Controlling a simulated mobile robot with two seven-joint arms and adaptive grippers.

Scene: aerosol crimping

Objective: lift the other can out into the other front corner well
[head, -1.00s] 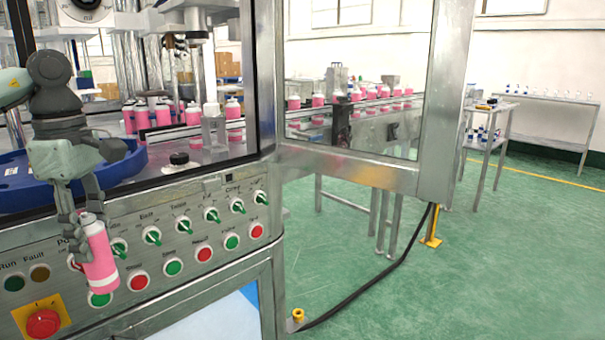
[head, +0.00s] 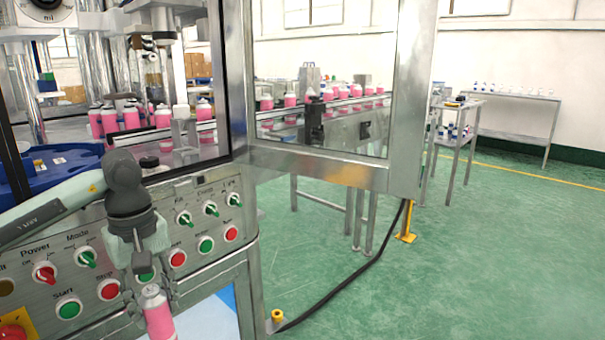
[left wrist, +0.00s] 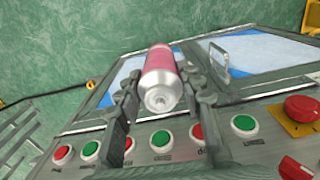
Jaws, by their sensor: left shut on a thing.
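My left gripper (head: 152,278) is shut on a pink can (head: 158,314) with a pale top. It holds the can in front of the machine's control panel, a little tilted, top end up. In the left wrist view the can (left wrist: 160,72) lies between the two fingers, its valve end towards the camera. Several other pink cans (head: 131,118) stand inside the machine behind the panel. I see no front corner well in these frames. My right gripper is not in view.
The control panel (head: 190,218) has several knobs and buttons close behind the held can. A blue tray (head: 62,168) is at the left. An open glass door frame (head: 405,110) stands to the right.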

